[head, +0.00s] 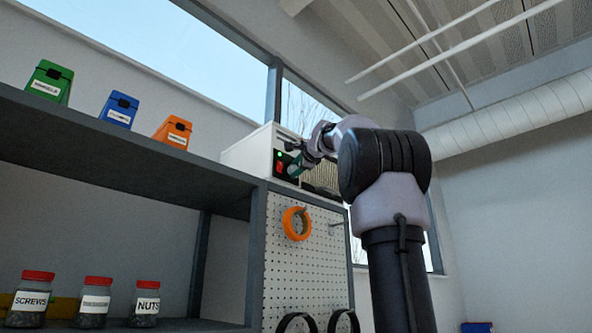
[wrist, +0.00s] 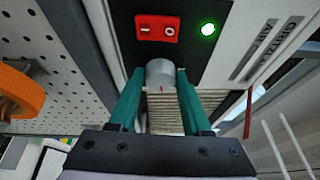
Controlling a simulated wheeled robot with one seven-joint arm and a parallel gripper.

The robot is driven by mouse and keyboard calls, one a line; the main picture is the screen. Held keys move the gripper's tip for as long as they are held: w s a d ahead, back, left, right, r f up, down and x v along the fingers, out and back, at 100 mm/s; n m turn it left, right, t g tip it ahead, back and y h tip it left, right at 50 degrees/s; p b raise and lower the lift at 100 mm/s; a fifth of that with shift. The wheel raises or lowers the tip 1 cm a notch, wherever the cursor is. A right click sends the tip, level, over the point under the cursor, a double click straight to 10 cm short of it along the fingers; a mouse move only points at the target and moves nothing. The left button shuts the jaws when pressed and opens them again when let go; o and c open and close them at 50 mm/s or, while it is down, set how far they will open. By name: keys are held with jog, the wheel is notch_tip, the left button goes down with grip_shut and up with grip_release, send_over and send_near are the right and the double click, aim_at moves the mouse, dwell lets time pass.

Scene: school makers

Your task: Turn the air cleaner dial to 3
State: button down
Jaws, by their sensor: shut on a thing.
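The air cleaner (head: 247,154) is a white box on top of the shelf unit in the head view. Its dark control panel carries a grey round dial (wrist: 160,72), a red rocker switch (wrist: 157,28) and a lit green lamp (wrist: 208,29). My gripper (head: 295,170) reaches the panel from the right. In the wrist view, its green fingers (wrist: 158,80) are closed on the dial, one on each side. A small red mark shows on the dial's near face. No numbers around the dial are legible, so its setting cannot be read.
Green (head: 49,84), blue (head: 119,110) and orange (head: 173,132) bins stand left of the cleaner. Red-lidded jars (head: 94,302) stand on the lower shelf. Below the cleaner, a pegboard (head: 284,268) holds an orange ring (head: 296,223). The area right of my arm is open.

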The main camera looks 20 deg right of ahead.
jog(key=m+g, duration=0.1)
jog(key=m, duration=0.2)
jog(key=shift+r, duration=0.2)
jog(key=shift+r+m+g+y, duration=0.15)
jog(key=shift+m+g+y, duration=0.45)
jog(key=shift+m, duration=1)
jog(key=shift+g, duration=0.3)
jog(key=shift+c, duration=1.8)
grip_release()
jog(key=v, duration=1)
jog(key=shift+s, duration=0.35)
